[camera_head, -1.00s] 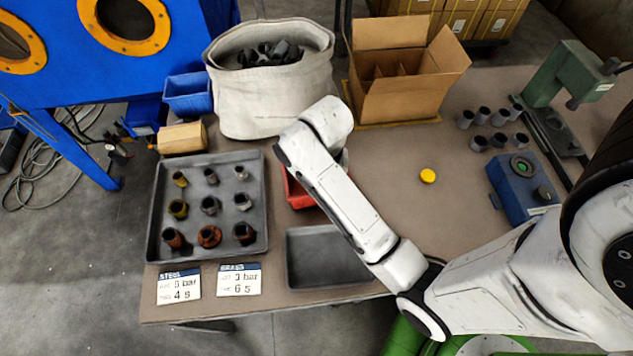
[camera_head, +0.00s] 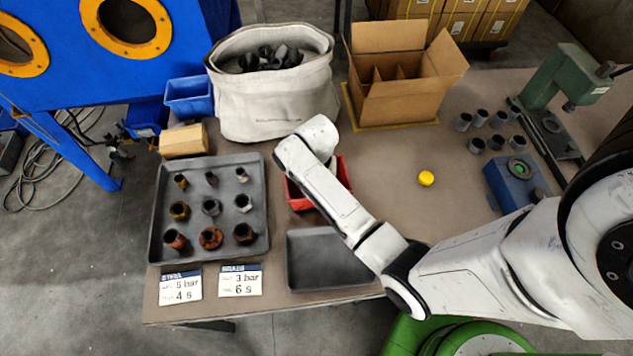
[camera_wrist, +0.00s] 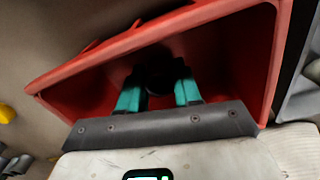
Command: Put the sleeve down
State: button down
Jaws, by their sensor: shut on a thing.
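In the wrist view my gripper (camera_wrist: 158,90) has two teal fingers shut on a dark sleeve (camera_wrist: 156,78). The sleeve is in shadow and its outline is hard to make out. The fingers point into an open red bin (camera_wrist: 268,60), with its walls around them. I cannot tell whether the sleeve touches the bin floor. In the head view the red bin (camera_head: 299,200) is partly covered by my arm, which also hides my gripper and the sleeve.
A grey tray (camera_head: 160,215) with several fittings lies left of the bin. An empty dark tray (camera_head: 325,262) lies in front. A canvas bag (camera_head: 280,105), open carton (camera_head: 405,100) and yellow knob (camera_head: 426,179) stand around. Several grey sleeves (camera_head: 476,146) stand at right.

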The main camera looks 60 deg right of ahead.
jog(key=shift+f, duration=0.1)
jog(key=shift+f, duration=0.25)
jog(key=c, duration=0.8)
grip_release()
notch_tip(320, 180, up, 12)
jog(key=s+a+n, duration=0.3)
jog(key=s, duration=0.1)
jog(key=s+a+f+n, duration=0.1)
jog(key=s+a+n, duration=0.3)
jog(key=s, duration=0.1)
jog(key=s+a+n+t, duration=0.1)
jog(key=s+a+n, duration=0.3)
jog(key=shift+s+f, duration=0.25)
jog(key=shift+s, duration=0.05)
